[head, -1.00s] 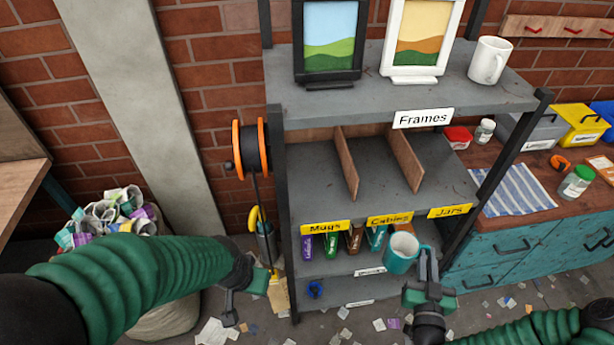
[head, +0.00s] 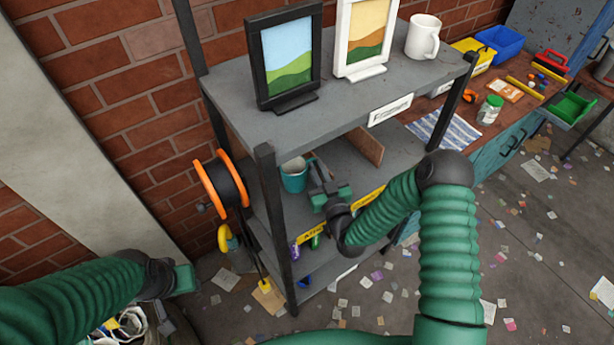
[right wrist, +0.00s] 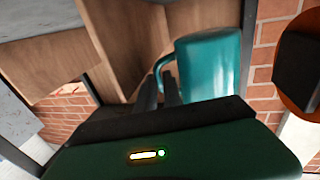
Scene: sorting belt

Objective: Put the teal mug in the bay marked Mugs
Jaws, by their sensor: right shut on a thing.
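The teal mug (head: 294,177), white inside, is in the left bay of the rack's middle shelf, behind the yellow Mugs label (head: 312,232), which is partly hidden by my arm. My right gripper (head: 322,180) reaches in from the front right and is shut on the mug's handle side. In the right wrist view the mug (right wrist: 208,65) is beside the fingers (right wrist: 168,92), its handle between them. I cannot tell whether the mug touches the shelf floor. My left gripper (head: 165,322) hangs low at the left, away from the rack; its jaws are unclear.
A rack post (head: 272,215) stands just left of the mug. A wooden divider (right wrist: 125,40) shows near it in the wrist view. The top shelf above holds two picture frames (head: 285,55) and a white mug (head: 423,36). An orange reel (head: 220,183) hangs left of the rack.

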